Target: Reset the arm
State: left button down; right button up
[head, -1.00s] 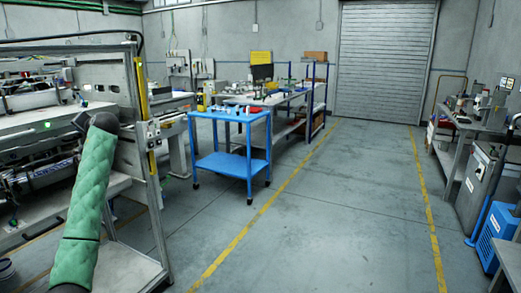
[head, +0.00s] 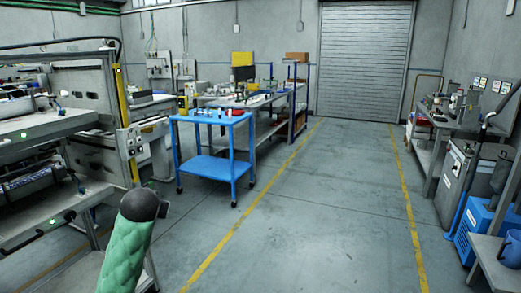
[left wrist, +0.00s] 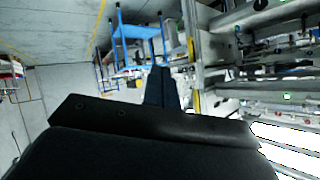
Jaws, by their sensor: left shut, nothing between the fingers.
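My left arm (head: 125,252), in a green padded sleeve with a dark rounded end, reaches up from the bottom left of the head view, in front of the machine rack. My left gripper (left wrist: 161,76) shows in the left wrist view as dark fingers close together, with nothing seen between them. It touches nothing that I can see. The gripper itself cannot be made out clearly in the head view. My right arm and gripper are not in view.
A grey machine rack (head: 127,120) stands close at the left, beside my left arm. A blue cart (head: 205,165) with small items on top stands beyond it. A workbench (head: 432,140) and blue equipment line the right. The floor (head: 310,210) between the yellow lines is clear.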

pick_arm(q)
jog(key=s+d+f+m+g+h+p, duration=0.1)
jog(key=s+d+f+h, duration=0.1)
jog(key=s+d+f, duration=0.7)
jog(key=s+d+f+m+g+h+p, duration=0.1)
jog(key=s+d+f+g+h, duration=0.1)
jog(key=s+d+f, duration=0.65)
jog(key=s+f+g+p, duration=0.1)
jog(key=s+f, duration=0.4)
jog(key=s, duration=0.5)
jog(key=s+d+f+g+h+p, duration=0.1)
jog(key=s+f+g, duration=0.2)
jog(key=s, duration=0.7)
jog(key=s+f+g+p, duration=0.1)
jog(key=s+f+g, duration=0.1)
jog(key=s+f, duration=0.5)
jog(key=s, duration=0.3)
jog(key=shift+s+d+f+n, duration=0.15)
jog(key=shift+s+d+n, duration=0.05)
jog(key=shift+s+n, duration=0.1)
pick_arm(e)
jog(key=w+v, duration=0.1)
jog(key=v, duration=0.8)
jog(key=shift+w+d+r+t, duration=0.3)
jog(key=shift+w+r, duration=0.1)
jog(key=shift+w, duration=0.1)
